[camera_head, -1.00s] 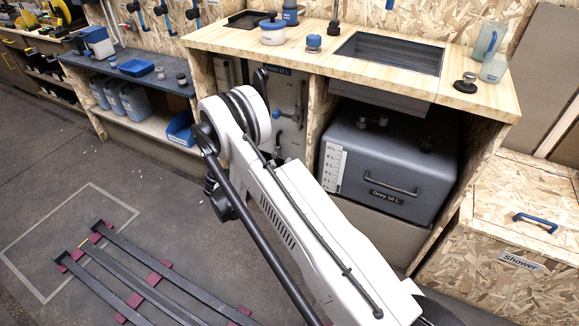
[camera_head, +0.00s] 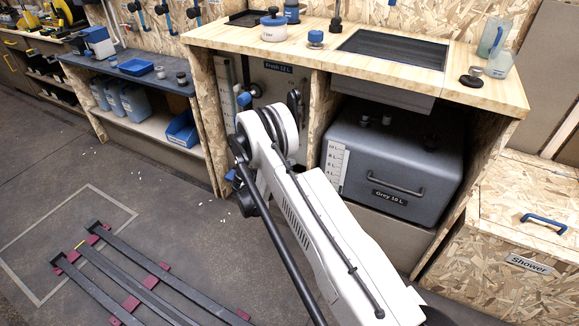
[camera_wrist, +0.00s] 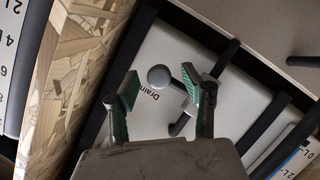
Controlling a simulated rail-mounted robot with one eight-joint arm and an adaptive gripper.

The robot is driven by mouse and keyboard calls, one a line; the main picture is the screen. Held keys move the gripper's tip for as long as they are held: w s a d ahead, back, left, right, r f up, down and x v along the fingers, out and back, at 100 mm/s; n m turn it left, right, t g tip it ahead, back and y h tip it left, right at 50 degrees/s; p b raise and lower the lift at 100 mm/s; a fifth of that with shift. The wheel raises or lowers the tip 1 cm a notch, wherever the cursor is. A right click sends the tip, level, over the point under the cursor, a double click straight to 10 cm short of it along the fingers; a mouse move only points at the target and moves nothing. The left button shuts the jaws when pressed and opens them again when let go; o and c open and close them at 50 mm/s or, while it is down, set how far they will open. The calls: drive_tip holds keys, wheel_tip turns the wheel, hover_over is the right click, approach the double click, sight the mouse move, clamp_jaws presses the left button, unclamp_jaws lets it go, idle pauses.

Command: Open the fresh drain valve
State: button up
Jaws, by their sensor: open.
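The fresh tank (camera_head: 268,84) is a light grey panel under the counter, with a "Fresh 12 L" label. In the wrist view its front (camera_wrist: 165,45) appears tilted, with a partly covered "Drain" label (camera_wrist: 150,93). A round grey knob (camera_wrist: 158,77) beside the label appears between my fingertips in the picture; I cannot tell its depth or any contact. My gripper (camera_wrist: 159,88) is open and empty, with green pads. In the head view my arm hides the gripper and the tank's lower front, so I cannot make out the drain valve there.
A wooden divider (camera_wrist: 78,60) stands close to the left finger. The grey-water tank (camera_head: 395,165) sits right of the fresh tank. Dark bars (camera_wrist: 265,125) cross the right of the wrist view. The wooden counter (camera_head: 395,74) overhangs both tanks. Black rails (camera_head: 135,275) lie on the floor.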

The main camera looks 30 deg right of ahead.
drive_tip(key=shift+x, duration=1.25)
drive_tip(key=shift+c, duration=0.3)
clamp_jaws()
